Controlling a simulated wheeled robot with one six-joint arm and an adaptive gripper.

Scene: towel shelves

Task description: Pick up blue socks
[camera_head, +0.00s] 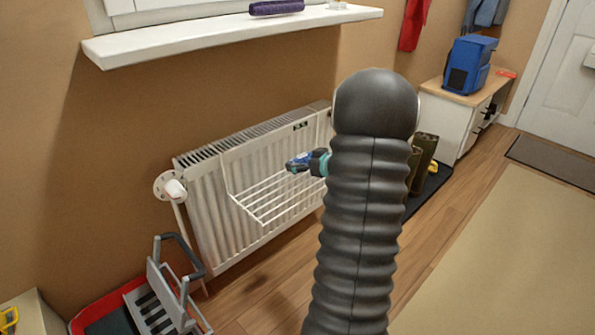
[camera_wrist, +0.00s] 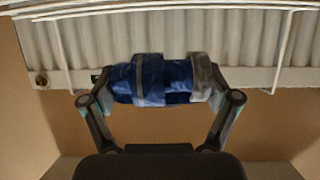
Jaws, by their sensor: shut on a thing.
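The blue socks (camera_wrist: 150,80) form a rolled bundle with grey bands. My gripper (camera_wrist: 160,95) is shut on the bundle, with one finger at each end of it in the wrist view. In the head view the blue socks (camera_head: 299,163) show small at the tip of my gripper (camera_head: 310,163), in front of the radiator and close to the white wire rack. My arm hides part of the gripper there. Whether the socks touch the rack cannot be told.
The white wire rack (camera_head: 277,198) hangs on the front of the radiator (camera_head: 205,215). A white sill (camera_head: 230,34) juts out above. A red tray (camera_head: 104,303) with a grey boot-jack-like stand (camera_head: 160,300) lies at lower left. Boots and a bench (camera_head: 452,110) stand right. The floor at right is open.

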